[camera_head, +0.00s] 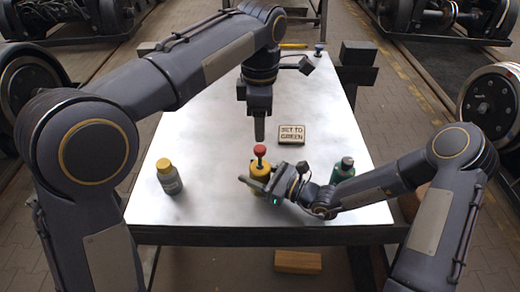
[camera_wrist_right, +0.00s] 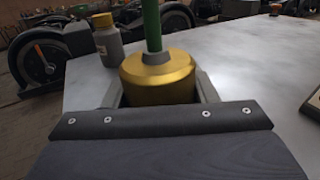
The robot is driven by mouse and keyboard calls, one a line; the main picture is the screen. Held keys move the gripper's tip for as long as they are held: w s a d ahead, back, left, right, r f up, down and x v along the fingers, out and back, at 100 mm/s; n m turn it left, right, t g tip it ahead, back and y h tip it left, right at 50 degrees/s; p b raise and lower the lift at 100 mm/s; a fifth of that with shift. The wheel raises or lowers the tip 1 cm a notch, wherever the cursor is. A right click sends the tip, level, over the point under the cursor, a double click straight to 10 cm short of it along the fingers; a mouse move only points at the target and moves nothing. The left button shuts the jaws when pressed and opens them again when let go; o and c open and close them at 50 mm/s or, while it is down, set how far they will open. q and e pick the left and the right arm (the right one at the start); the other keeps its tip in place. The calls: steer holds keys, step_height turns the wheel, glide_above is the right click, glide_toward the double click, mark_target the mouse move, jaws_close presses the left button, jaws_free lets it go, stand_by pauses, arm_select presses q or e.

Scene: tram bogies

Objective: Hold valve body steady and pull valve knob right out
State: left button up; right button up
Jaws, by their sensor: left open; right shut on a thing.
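The valve body (camera_head: 257,171) is a gold-yellow cylinder near the front middle of the table, upright. A red round knob (camera_head: 259,150) sits on top of it. In the right wrist view the body (camera_wrist_right: 158,80) has a grey collar and a green stem (camera_wrist_right: 152,25) rising from it; the knob is out of that frame. My right gripper (camera_head: 257,184) is shut on the valve body from the front right, one finger on each side in the wrist view. My left gripper (camera_head: 259,138) is open, pointing down just above the knob, apparently empty.
A sign (camera_head: 291,135) reading "SET TO GREEN" lies behind the valve. A grey bottle with a yellow cap (camera_head: 169,178) stands left, a green bottle (camera_head: 343,170) right, close to my right arm. The metal table (camera_head: 215,115) is otherwise mostly clear.

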arm_select(q)
steer(key=shift+r, duration=2.3)
arm_select(e)
steer(key=o, duration=1.1)
